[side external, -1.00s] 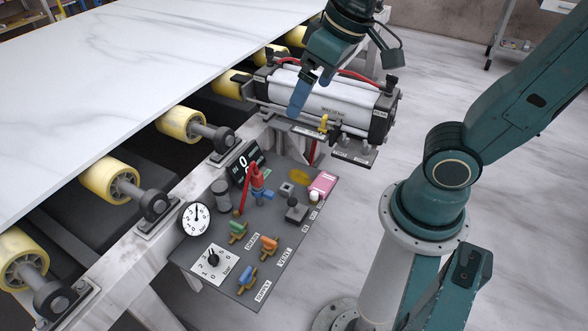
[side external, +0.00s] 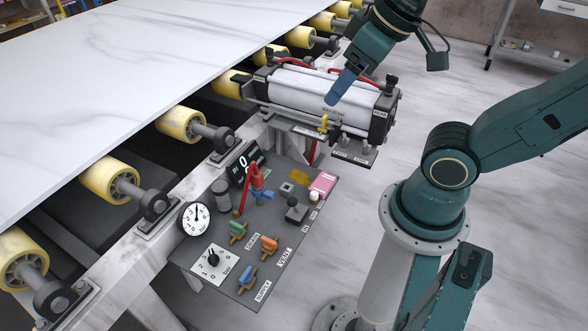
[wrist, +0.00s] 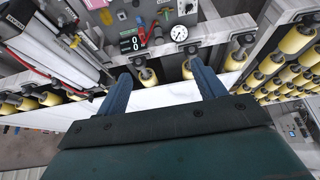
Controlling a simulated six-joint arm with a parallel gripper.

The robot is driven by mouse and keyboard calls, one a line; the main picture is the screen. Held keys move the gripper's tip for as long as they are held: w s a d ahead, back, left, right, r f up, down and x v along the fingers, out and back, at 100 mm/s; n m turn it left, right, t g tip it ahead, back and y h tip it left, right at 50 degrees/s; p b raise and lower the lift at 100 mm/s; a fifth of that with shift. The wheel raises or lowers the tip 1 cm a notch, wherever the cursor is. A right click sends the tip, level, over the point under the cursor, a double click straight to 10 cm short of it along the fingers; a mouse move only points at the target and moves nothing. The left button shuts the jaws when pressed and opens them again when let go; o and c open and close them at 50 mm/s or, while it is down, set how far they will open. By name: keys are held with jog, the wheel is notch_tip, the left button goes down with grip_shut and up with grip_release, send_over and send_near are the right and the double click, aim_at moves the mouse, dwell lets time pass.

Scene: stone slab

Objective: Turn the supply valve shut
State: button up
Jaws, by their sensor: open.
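The supply valve (side external: 246,277) has a blue handle on a brass-coloured body and sits at the near corner of the grey control panel (side external: 222,284), beside the SUPPLY label. My gripper (side external: 338,92) is above the white cylinder unit, well up and to the right of the valve, touching nothing on the panel. In the wrist view my gripper (wrist: 160,72) has its two blue fingers spread wide with nothing between them. I cannot pick out the supply valve clearly in the wrist view.
The panel also carries an orange-handled vent valve (side external: 269,244), a green-handled drain valve (side external: 238,229), a red lever (side external: 256,178), dial gauges and a display reading 0 (side external: 244,162). The cylinder unit (side external: 322,96) stands behind. A stone slab (side external: 130,75) lies on yellow rollers at left.

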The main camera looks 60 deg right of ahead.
jog(key=w+a+f+g, duration=0.35)
jog(key=w+f, duration=0.25)
jog(key=w, duration=0.4)
jog(key=w+a+f+g, duration=0.2)
jog(key=w+a+f, duration=0.35)
jog(key=w, duration=0.45)
jog(key=g, duration=0.5)
send_over(245, 273)
jog(key=w, duration=0.6)
notch_tip(245, 273, down, 28)
jog(key=shift+r, duration=0.25)
jog(key=shift+s+f+t, duration=0.15)
jog(key=shift+t, duration=0.1)
jog(key=x, duration=1.3)
jog(key=shift+f, duration=0.2)
jog(key=c, duration=1)
